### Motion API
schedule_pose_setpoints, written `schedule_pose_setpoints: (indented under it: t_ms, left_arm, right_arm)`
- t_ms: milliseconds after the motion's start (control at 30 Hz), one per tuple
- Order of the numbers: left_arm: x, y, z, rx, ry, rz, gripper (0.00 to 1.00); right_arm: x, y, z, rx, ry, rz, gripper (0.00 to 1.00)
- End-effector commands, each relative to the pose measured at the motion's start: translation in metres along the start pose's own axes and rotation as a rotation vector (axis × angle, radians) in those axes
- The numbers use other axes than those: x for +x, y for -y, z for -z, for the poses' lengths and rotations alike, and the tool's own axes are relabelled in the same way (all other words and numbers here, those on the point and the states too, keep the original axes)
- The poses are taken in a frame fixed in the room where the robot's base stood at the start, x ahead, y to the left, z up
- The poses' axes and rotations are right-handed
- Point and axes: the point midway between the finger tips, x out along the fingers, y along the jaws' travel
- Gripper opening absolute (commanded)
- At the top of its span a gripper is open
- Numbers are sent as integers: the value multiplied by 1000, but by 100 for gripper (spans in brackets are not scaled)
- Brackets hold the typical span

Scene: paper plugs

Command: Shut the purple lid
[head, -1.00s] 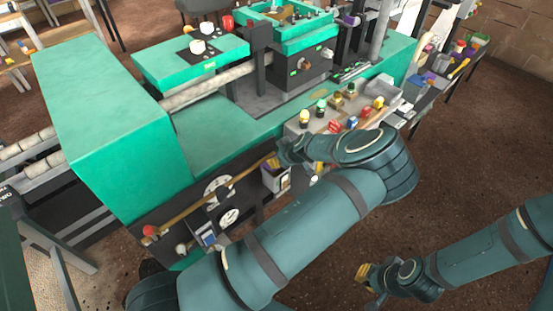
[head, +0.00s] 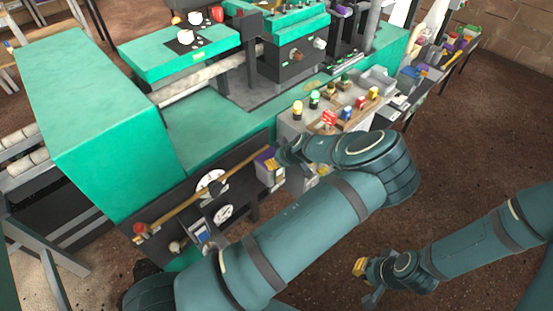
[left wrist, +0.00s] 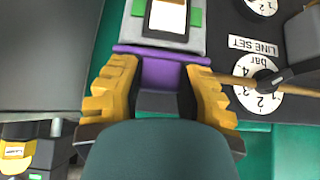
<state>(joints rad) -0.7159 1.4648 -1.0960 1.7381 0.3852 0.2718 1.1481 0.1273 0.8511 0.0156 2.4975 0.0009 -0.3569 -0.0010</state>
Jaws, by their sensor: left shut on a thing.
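The purple lid (head: 265,154) is at the front of the green machine, on a small grey box (head: 266,178). In the left wrist view the purple lid (left wrist: 162,73) lies between the yellow fingers of my left gripper (left wrist: 160,92). That gripper (head: 276,160) is shut on the lid; its fingertips are partly hidden by my arm in the head view. How far the lid is tilted I cannot tell. My right gripper (head: 360,267) hangs low over the floor, away from the machine, and its opening cannot be made out.
A long brown rod (head: 200,208) runs along the machine front beside the box, past round gauges (head: 211,183). Coloured knobs (head: 316,99) stand on the grey panel behind my left arm. The brown floor (head: 470,130) at right is clear.

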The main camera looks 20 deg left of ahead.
Motion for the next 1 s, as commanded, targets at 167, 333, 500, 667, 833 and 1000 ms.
schedule_pose_setpoints:
  t_ms: [167,333,500,667,833,1000]
  left_arm:
    - [1,1,-3,2,5,4,0]
    - [1,1,-2,2,4,3,69]
    - [0,0,-1,1,2,2,69]
    - [-2,0,-1,1,1,0,69]
    - [-21,-1,-1,2,1,-2,69]
    - [-56,-1,-1,3,1,-2,69]
  right_arm:
    - [0,0,0,0,0,0,0]
    - [0,0,0,0,0,0,0]
    - [0,0,0,0,0,0,0]
    - [0,0,0,0,0,0,0]
    - [0,0,0,0,0,0,0]
    - [0,0,0,0,0,0,0]
